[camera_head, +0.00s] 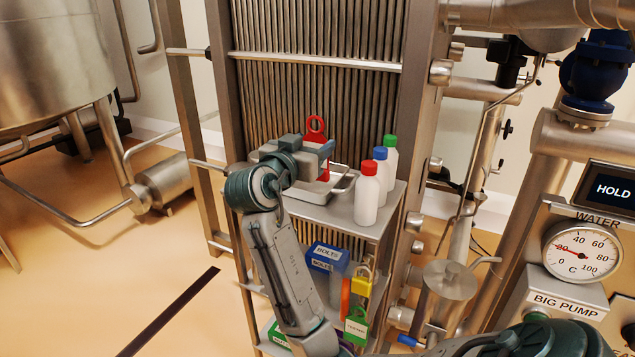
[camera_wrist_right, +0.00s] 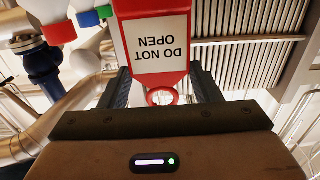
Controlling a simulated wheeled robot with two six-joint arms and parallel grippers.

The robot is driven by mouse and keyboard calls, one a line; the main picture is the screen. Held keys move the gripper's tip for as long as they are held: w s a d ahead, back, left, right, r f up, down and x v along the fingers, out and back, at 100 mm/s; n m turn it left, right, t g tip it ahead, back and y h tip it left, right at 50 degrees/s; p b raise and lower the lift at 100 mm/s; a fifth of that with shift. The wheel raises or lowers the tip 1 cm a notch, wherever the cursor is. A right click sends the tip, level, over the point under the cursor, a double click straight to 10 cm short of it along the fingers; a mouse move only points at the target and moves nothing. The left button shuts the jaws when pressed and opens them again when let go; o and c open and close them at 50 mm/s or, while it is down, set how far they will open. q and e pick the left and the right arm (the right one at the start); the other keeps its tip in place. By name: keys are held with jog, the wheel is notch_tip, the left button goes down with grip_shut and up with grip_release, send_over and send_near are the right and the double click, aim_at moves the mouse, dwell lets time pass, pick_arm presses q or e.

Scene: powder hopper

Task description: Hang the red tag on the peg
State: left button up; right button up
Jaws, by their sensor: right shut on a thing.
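The red tag (camera_head: 316,126) shows in the head view at the shelf unit, with its ring upward and its lower part partly hidden by my gripper. My right gripper (camera_head: 325,150) is shut on it, above a metal tray. In the right wrist view the tag (camera_wrist_right: 153,42) carries a white label reading "DO NOT OPEN", upside down in the picture. Its red ring sits between the fingers of my right gripper (camera_wrist_right: 162,90). I cannot make out the peg in either view. My left gripper is not in view.
A metal tray (camera_head: 300,190) and bottles with red (camera_head: 367,198), blue (camera_head: 380,165) and green (camera_head: 391,155) caps stand on the upper shelf (camera_head: 340,211). Below are a blue bolts box (camera_head: 326,256) and padlocks (camera_head: 361,284). A gauge (camera_head: 582,250) is at the right.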

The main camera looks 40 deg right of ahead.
notch_tip(320, 180, down, 9)
jog(key=p, duration=0.3)
jog(key=shift+f, duration=0.2)
jog(key=shift+s+a, duration=0.1)
jog(key=shift+f, duration=0.15)
jog(key=o, duration=1)
